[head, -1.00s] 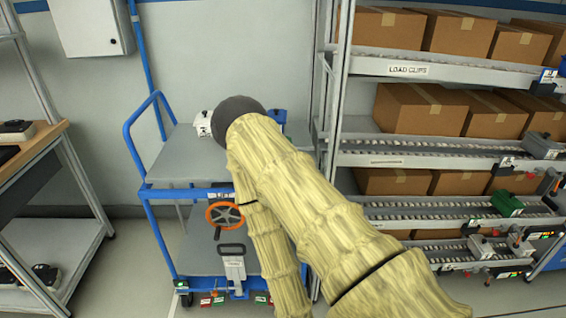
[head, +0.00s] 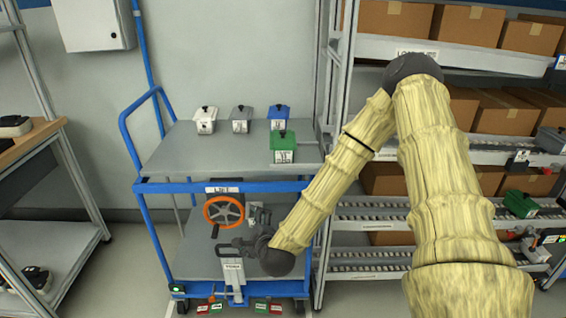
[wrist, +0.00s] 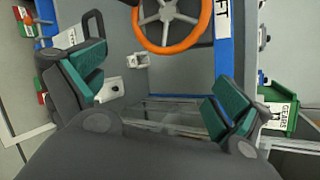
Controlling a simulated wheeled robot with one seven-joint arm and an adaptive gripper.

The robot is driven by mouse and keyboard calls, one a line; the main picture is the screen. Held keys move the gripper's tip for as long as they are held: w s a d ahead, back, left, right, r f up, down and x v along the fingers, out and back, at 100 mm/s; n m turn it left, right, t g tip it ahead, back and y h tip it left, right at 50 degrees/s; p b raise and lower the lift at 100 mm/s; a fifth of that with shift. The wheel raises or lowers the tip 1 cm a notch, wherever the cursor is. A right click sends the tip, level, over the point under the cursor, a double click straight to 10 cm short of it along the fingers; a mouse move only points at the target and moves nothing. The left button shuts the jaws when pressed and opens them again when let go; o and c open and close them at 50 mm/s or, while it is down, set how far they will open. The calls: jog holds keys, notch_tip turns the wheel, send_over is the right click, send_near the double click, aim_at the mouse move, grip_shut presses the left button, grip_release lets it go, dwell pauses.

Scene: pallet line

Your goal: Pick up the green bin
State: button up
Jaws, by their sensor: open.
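A green bin (head: 283,150) with a black knob and a white label stands on the front right of the cart's grey top shelf (head: 180,163). In the wrist view, a green bin (wrist: 282,118) shows partly at the right edge, its label reading GEARS. A second green bin (head: 521,203) sits on a roller rack at the right. My gripper (head: 243,232) is below the cart's top shelf, in front of the orange handwheel. In the wrist view my gripper (wrist: 158,88) is open, its teal pads far apart with nothing between them.
White (head: 205,122), grey (head: 241,122) and blue (head: 278,119) bins stand along the back of the cart top. The orange handwheel (head: 223,211) is on the cart's front. A rack post (head: 335,150) rises just right of the cart. The shelf's front left is clear.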

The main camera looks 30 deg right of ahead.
jog(key=w+d+r+m+t+h+b, duration=0.2)
jog(key=w+d+r+m+h, duration=0.2)
jog(key=d+r+m, duration=0.45)
jog(key=m+h+b, duration=0.2)
jog(key=m+h, duration=0.1)
jog(key=m, duration=0.4)
send_near(283, 149)
jog(key=w+d+f, duration=0.2)
jog(key=w+f, duration=0.1)
jog(key=shift+w+f, duration=0.1)
jog(key=shift+m+h, duration=0.25)
jog(key=shift+h, duration=0.05)
jog(key=shift+p+x, duration=0.35)
jog(key=shift+x, duration=5)
jog(key=c, duration=1.4)
jog(key=shift+o, duration=0.2)
jog(key=shift+r, duration=0.2)
